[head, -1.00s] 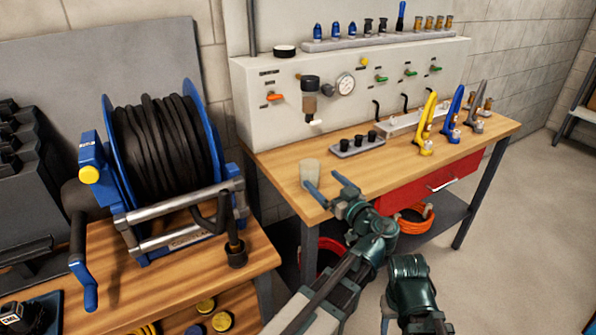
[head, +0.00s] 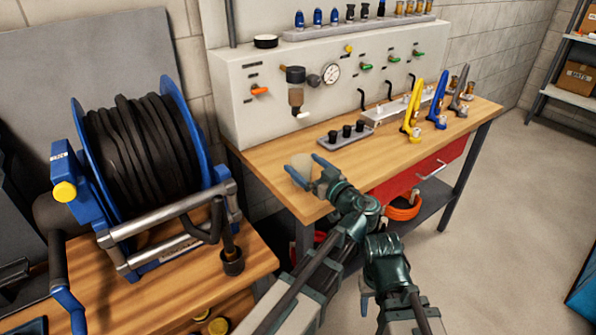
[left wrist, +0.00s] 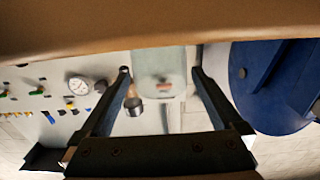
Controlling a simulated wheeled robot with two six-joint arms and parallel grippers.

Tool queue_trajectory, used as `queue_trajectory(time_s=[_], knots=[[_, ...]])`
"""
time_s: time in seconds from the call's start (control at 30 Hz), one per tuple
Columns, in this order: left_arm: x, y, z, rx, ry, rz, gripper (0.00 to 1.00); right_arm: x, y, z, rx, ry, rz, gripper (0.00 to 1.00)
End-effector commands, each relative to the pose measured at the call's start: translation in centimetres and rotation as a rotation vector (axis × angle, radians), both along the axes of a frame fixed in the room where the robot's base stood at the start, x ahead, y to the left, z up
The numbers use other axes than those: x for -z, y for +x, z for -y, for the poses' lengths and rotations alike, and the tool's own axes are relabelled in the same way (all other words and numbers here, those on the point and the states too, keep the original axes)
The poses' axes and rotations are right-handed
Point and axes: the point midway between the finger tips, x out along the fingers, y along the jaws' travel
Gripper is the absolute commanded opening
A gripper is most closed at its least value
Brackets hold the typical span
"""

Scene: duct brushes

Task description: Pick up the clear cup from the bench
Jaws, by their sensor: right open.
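The clear cup (head: 302,164) stands upright near the front left corner of the bench. My left gripper (head: 309,168) is at the cup, with one finger on each side of it. In the left wrist view, the cup (left wrist: 160,72) hangs upside down in the picture between the two open fingers (left wrist: 161,75), with narrow gaps beside it. I see no firm contact. My right gripper (head: 366,302) is low in front of the bench, apart from the cup, mostly hidden by its own arm.
The wooden bench (head: 350,163) carries a small rack of black fittings (head: 346,134) behind the cup, and yellow, blue and grey tools (head: 411,108) farther right. A grey panel with a gauge (head: 331,74) stands behind. A blue hose reel (head: 140,150) is at left.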

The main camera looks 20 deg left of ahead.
Motion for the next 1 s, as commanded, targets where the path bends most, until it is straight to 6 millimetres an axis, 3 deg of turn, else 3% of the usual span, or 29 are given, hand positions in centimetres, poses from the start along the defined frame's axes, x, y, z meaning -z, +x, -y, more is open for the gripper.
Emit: queue_trajectory(time_s=[0.07,0.4,1.0], knots=[[0.0,0.0,0.0,0.000,0.000,0.000,0.87,0.0,0.0,0.0,0.000,0.000,0.000,0.50],[0.0,0.0,0.0,0.000,0.000,0.000,0.26,0.0,0.0,0.0,0.000,0.000,0.000,0.50],[-1.1,0.1,-0.3,-0.001,0.000,0.000,0.25,-1.1,0.0,0.0,0.000,0.000,0.000,0.50]])
